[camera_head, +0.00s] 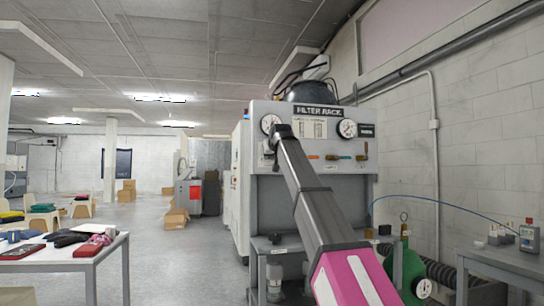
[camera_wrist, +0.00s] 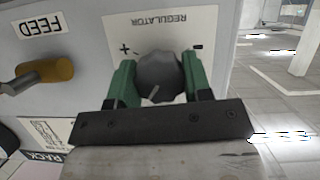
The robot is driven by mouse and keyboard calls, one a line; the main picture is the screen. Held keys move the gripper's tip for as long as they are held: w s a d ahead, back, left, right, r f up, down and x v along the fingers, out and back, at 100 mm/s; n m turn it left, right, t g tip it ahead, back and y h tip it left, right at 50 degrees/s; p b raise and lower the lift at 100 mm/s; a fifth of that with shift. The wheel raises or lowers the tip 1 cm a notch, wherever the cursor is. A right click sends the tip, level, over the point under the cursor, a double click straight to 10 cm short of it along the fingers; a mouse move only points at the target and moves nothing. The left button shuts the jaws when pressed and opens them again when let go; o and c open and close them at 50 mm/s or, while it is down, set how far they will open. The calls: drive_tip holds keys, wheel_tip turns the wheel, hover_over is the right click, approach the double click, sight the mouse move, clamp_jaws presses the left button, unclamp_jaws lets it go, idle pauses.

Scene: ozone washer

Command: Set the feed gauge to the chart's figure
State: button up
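In the wrist view, the dark round regulator knob (camera_wrist: 158,76) sits on a white plate marked REGULATOR, with plus and minus signs. The picture is upside down there. The green fingers of my gripper (camera_wrist: 160,82) stand on either side of the knob and appear to touch it. In the head view, my arm reaches up to the left part of the filter rack panel (camera_head: 325,180) and hides the knob. A left dial gauge (camera_head: 268,122) and a right dial gauge (camera_head: 347,128) flank a small chart (camera_head: 312,128). Their needles and figures are too small to read.
A FEED label (camera_wrist: 35,27) and a yellow-brown handle (camera_wrist: 52,70) are near my gripper in the wrist view. A green tank (camera_head: 408,266) and a grey table (camera_head: 510,260) stand right.

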idle(0.4)
drive_tip(key=n+t+h, duration=0.1)
drive_tip(key=n+h, duration=0.1)
drive_tip(key=n, duration=0.1)
drive_tip(key=shift+a+f, duration=0.1)
drive_tip(key=n+t+h, duration=0.1)
drive_tip(key=n+h, duration=0.1)
drive_tip(key=n, duration=0.2)
idle(0.5)
drive_tip(key=shift+n+t, duration=0.3)
drive_tip(key=o, duration=0.9)
drive_tip(key=shift+s, duration=0.1)
drive_tip(key=s, duration=0.3)
drive_tip(key=s+r, duration=0.1)
drive_tip(key=s, duration=0.3)
drive_tip(key=s+r, duration=0.1)
drive_tip(key=s, duration=0.2)
drive_tip(key=shift+s+a+r, duration=0.1)
drive_tip(key=shift+s+a, duration=0.15)
drive_tip(key=shift+a, duration=0.05)
